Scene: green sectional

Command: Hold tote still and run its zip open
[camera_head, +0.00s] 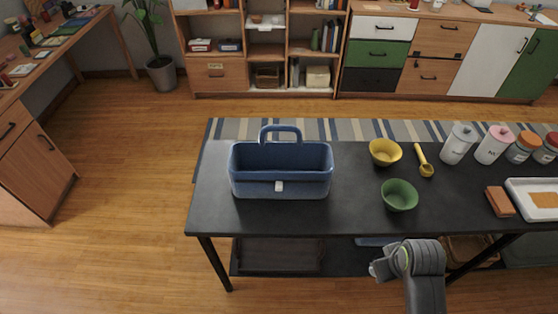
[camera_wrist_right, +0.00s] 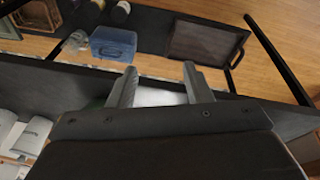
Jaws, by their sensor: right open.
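The blue tote (camera_head: 281,161) stands upright on the black table, left of the table's middle, with its handle loop up at the back. A small white tab (camera_head: 279,186) sits at the middle of its front; I cannot tell whether it is the zip pull. How far the zip is open is too small to tell. My right gripper (camera_wrist_right: 160,85) is open and empty in the right wrist view, its two fingers apart. In the head view, my right arm is low at the front edge of the table, well right of the tote. My left gripper is not in view.
Right of the tote stand a yellow bowl (camera_head: 385,152), a green bowl (camera_head: 399,195), a yellow scoop (camera_head: 424,161) and several jars. A brown block (camera_head: 500,201) and a white tray (camera_head: 517,210) lie at the right. The tabletop around the tote is clear. A blue bin (camera_wrist_right: 113,46) sits below.

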